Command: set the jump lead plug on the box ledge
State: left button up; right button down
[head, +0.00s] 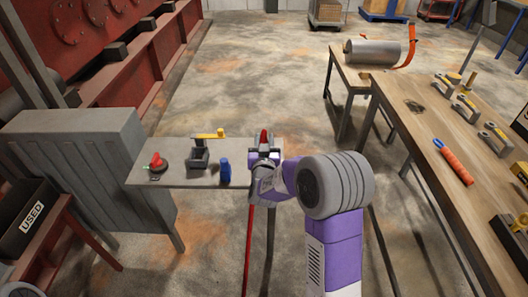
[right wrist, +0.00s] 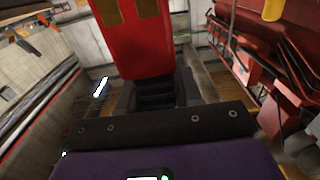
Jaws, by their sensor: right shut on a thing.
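The jump lead plug is a red block (right wrist: 138,40) in the right wrist view, standing in the dark jaws of my right gripper (right wrist: 155,95). In the head view its red tip (head: 264,136) shows above my right gripper (head: 263,152), which is at the right end of the grey box ledge (head: 190,180). I cannot tell whether the plug touches the ledge. A red lead (head: 248,245) hangs below the gripper, with a dark strip beside it. My left gripper is not in view.
On the ledge stand a red-and-black part (head: 155,163), a grey block with a yellow lever (head: 199,157) and a blue cylinder (head: 225,171) close to my gripper. A grey ribbed box (head: 90,150) adjoins on the left. A wooden bench (head: 430,165) is at right.

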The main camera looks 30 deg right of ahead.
jog(key=shift+f+b, duration=0.45)
jog(key=shift+f, duration=1.15)
jog(key=shift+f, duration=0.1)
jog(key=c, duration=0.8)
grip_release()
